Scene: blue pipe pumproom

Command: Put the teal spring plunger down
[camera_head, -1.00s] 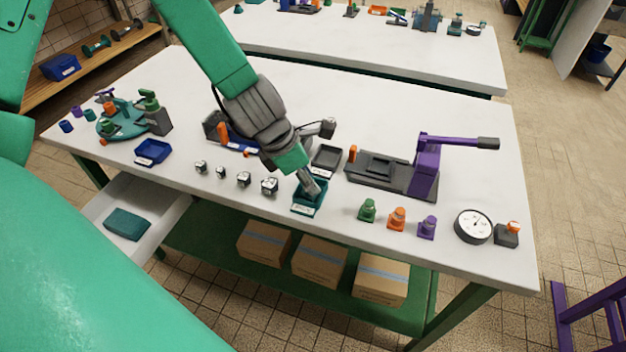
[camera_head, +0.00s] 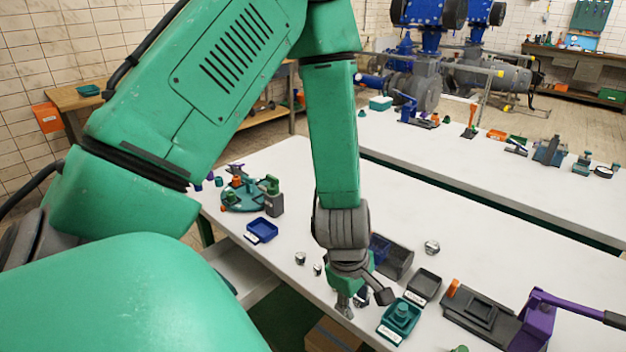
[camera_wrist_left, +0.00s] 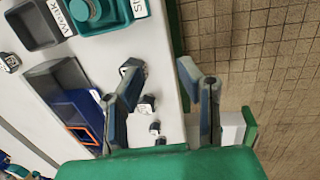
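The teal spring plunger (camera_head: 402,312) appears as a round teal piece in a teal tray (camera_head: 388,334) on the white table. It also shows at the top of the left wrist view (camera_wrist_left: 88,10), in the labelled teal tray. My left gripper (camera_head: 364,302) is left of that tray in the head view, pointing down near the table's front edge. In the left wrist view its two fingers (camera_wrist_left: 160,76) are spread with nothing held. A small metal-and-black part (camera_wrist_left: 148,104) shows close to one finger; I cannot tell whether they touch. My right gripper is not in view.
A dark grey tray (camera_head: 424,286) stands behind the teal one. A purple-handled press (camera_head: 500,318) is to the right. A blue tray (camera_head: 262,230) and a round teal fixture (camera_head: 243,195) are to the left. Several small metal parts (camera_head: 300,258) line the front.

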